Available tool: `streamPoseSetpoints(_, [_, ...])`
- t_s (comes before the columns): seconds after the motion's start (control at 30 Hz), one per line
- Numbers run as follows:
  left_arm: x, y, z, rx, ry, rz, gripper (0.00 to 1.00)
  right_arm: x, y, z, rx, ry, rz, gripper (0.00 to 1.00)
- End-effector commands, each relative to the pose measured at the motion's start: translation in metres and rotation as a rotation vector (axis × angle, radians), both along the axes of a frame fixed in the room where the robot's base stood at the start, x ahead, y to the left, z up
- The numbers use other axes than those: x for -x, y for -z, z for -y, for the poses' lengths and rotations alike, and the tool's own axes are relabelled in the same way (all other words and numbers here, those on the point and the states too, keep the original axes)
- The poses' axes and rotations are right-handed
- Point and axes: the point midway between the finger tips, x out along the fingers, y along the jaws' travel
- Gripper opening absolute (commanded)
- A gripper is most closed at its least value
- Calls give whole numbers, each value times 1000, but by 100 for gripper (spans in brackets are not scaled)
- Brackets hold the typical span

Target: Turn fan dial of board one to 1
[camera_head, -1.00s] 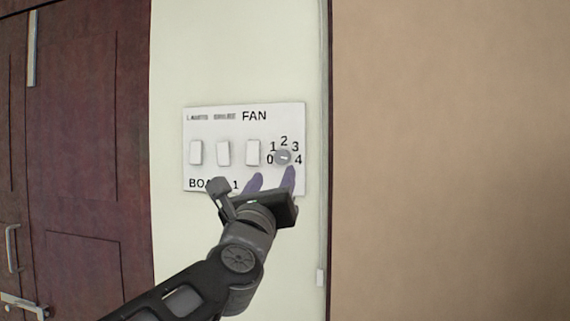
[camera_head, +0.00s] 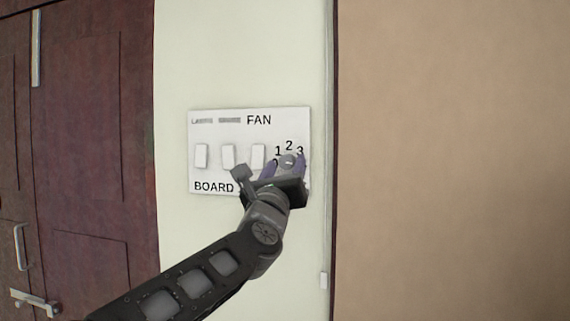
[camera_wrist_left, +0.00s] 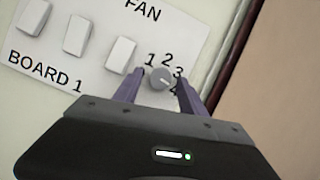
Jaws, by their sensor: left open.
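The white board one (camera_head: 220,172) is fixed on the pale wall, with the labels FAN and BOARD on it. Its round grey fan dial (camera_head: 288,160) is at the right, with numbers around it. The dial also shows in the left wrist view (camera_wrist_left: 161,78), with 1 at its upper left and 4 partly covered at its lower right. My left gripper (camera_head: 284,163) is open, its two purple fingers on either side of the dial. I cannot tell whether they touch it. The 0 is mostly hidden by a finger. My right gripper is not in view.
Several white rocker switches (camera_head: 228,157) sit left of the dial on the same board. A dark red door (camera_head: 90,150) with metal handles is at the left. A vertical trim strip (camera_head: 329,120) and a tan wall (camera_head: 450,160) are to the right.

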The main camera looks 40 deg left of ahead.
Motion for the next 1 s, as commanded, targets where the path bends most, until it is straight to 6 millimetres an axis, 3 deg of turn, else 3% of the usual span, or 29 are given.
streamPoseSetpoints(0.17, [0, 1, 0, 0, 0, 0, 48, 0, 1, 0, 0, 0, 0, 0])
streamPoseSetpoints(0.73, [0, 1, 0, 0, 0, 0, 1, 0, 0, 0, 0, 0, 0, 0])
streamPoseSetpoints(1.0, [0, 1, 0, 0, 0, -1, 0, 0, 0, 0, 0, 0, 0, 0])
